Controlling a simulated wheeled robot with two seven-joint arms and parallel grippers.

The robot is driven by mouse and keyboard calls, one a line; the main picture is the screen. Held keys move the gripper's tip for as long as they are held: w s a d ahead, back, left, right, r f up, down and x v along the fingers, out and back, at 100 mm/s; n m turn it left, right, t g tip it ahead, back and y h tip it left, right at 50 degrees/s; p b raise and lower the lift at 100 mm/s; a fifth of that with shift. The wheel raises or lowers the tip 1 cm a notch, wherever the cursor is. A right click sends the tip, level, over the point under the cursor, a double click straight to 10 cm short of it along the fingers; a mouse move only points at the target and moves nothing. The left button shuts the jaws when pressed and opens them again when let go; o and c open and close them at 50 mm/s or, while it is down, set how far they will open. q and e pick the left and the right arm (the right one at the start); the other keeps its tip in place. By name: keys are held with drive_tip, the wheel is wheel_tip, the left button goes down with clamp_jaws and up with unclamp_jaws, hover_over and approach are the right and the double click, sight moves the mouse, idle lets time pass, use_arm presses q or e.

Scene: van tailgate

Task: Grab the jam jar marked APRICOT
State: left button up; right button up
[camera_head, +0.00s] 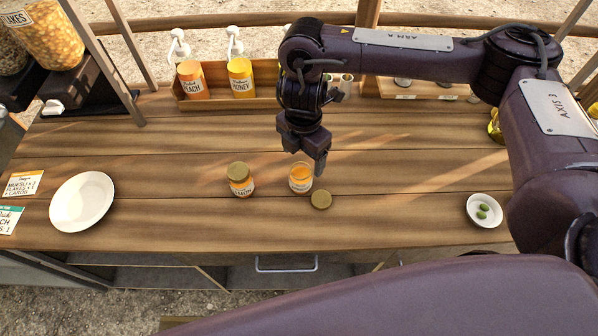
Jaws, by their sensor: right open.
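Two small jars stand upright near the middle of the wooden counter. The left jar (240,181) has its gold lid on, and its white label seems to read LEMON. The right jar (300,179) is open with orange contents; its label is too small to read, so I cannot tell if it says APRICOT. A loose gold lid (321,199) lies flat in front and to the right of it. My right gripper (319,164) points down, open and empty, close to the open jar at its upper right. My left gripper is out of view.
A wooden tray (262,103) at the back holds PEACH (192,81) and HONEY (241,78) pump bottles. A small dish (484,210) with green items is at right. Counter around the jars is clear.

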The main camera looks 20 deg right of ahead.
sight(300, 173)
drive_tip(key=shift+s+a+f, duration=0.1)
drive_tip(key=shift+s+f, duration=0.1)
drive_tip(key=shift+f, duration=0.8)
drive_tip(key=shift+a+f+b, duration=0.15)
drive_tip(key=shift+f+b, duration=0.2)
drive_tip(key=shift+f, duration=2.4)
drive_tip(key=c, duration=1.2)
drive_tip(key=shift+w+r, duration=0.1)
drive_tip(key=shift+c, duration=0.3)
drive_tip(key=shift+r, duration=0.1)
